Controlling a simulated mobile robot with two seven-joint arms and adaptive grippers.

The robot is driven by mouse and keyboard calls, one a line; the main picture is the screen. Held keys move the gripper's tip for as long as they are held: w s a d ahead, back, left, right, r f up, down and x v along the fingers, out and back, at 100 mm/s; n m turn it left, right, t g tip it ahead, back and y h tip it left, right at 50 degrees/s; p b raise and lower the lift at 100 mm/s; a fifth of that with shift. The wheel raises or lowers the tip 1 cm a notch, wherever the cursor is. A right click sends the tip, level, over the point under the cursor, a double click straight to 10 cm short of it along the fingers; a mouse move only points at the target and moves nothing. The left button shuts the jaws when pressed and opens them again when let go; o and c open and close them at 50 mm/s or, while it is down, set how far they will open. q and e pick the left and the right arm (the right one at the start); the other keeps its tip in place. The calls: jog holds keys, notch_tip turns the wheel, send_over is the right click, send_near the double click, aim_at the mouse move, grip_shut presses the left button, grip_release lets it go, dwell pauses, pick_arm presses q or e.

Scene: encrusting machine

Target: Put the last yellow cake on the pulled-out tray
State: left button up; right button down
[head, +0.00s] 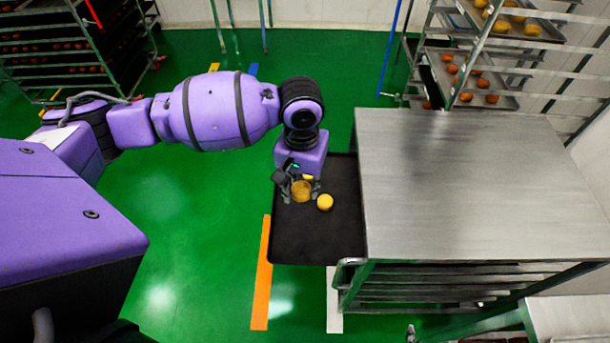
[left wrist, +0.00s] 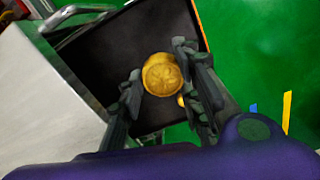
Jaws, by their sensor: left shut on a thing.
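The pulled-out tray (head: 345,240) is dark and flat and sticks out to the left from under a steel top. My left gripper (head: 301,188) is over the tray, shut on a round yellow cake (head: 301,193). In the left wrist view this cake (left wrist: 162,74) sits between the two fingers, with the tray (left wrist: 115,45) behind it. A second yellow cake (head: 325,202) lies on the tray just right of the gripper. A sliver of another yellow cake (head: 308,177) shows behind the fingers. I cannot tell whether the held cake touches the tray. My right gripper is not in view.
The tray's rack has a broad steel top (head: 470,180) right of the gripper and a metal post at its front corner. Racks with trays of round goods stand at the back right (head: 490,55) and back left (head: 65,45). Green floor (head: 190,230) is open left of the tray.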

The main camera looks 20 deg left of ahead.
pick_arm(q)
jog(key=b, duration=0.2)
send_over(305, 237)
notch_tip(305, 237, down, 17)
jog(key=shift+f, duration=0.1)
notch_tip(305, 237, down, 4)
jog(key=shift+r, duration=0.25)
jog(key=shift+f, duration=0.2)
jog(key=shift+f, duration=0.2)
jog(key=o, duration=1.1)
jog(key=shift+r, duration=0.1)
